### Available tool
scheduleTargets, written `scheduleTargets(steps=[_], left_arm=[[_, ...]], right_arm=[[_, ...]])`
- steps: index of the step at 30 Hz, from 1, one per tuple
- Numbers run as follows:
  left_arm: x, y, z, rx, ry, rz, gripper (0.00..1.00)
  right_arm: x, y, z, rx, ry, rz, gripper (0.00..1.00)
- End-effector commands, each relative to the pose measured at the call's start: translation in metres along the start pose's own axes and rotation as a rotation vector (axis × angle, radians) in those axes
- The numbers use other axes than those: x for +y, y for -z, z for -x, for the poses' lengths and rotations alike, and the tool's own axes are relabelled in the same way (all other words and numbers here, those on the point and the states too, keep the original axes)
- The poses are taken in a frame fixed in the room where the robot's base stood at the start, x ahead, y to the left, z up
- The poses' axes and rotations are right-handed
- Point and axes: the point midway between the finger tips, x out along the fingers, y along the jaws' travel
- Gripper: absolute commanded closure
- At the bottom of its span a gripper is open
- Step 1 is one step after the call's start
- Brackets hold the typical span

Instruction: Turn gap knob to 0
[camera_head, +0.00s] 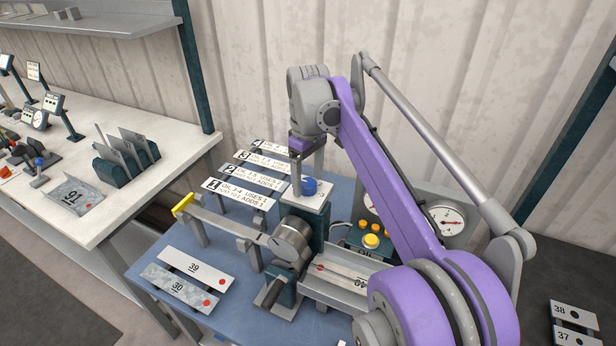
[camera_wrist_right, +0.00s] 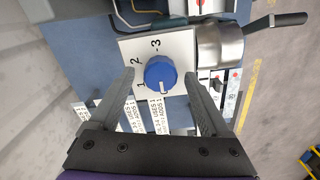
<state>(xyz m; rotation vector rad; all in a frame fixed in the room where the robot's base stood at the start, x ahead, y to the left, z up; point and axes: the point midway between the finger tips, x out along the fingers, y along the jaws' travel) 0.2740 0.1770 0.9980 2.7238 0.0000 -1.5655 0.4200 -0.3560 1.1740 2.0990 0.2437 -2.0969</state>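The blue gap knob (camera_head: 310,186) sits on a white dial plate (camera_head: 318,199) on top of a dark green post. In the right wrist view the knob (camera_wrist_right: 160,73) shows numbers 1, 2 and 3 around it on the plate (camera_wrist_right: 182,43). A pale mark near its lower edge points toward the bottom of that picture. I cannot make out a 0. My right gripper (camera_head: 307,165) is above the knob, fingers pointing down. In the wrist view its two fingers (camera_wrist_right: 162,82) are wide apart on either side of the knob, with nothing between them gripped. My left gripper is not in view.
A metal cylinder with a dark handle (camera_head: 271,292) stands next to the knob. Labelled strips (camera_head: 238,193) lie behind it, plates 39 and 30 (camera_head: 196,267) in front. A yellow button (camera_head: 371,241) and round gauge (camera_head: 447,221) are to the right.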

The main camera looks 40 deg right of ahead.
Motion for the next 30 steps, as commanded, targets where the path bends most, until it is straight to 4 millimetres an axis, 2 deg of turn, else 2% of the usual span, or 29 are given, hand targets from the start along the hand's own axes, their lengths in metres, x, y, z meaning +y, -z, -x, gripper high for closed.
scheduleTargets(steps=[7, 21, 25, 30], left_arm=[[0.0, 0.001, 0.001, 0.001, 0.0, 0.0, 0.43], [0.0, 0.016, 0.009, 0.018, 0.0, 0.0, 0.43], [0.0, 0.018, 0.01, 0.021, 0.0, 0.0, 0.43], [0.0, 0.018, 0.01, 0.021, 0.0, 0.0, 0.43]], right_arm=[[0.0, 0.0, 0.007, 0.0, 0.001, 0.0, 0.19], [0.001, 0.001, 0.093, 0.002, -0.001, -0.001, 0.19], [0.001, 0.001, 0.105, 0.001, 0.0, 0.0, 0.19], [0.0, 0.0, 0.108, 0.0, 0.0, 0.0, 0.19]])
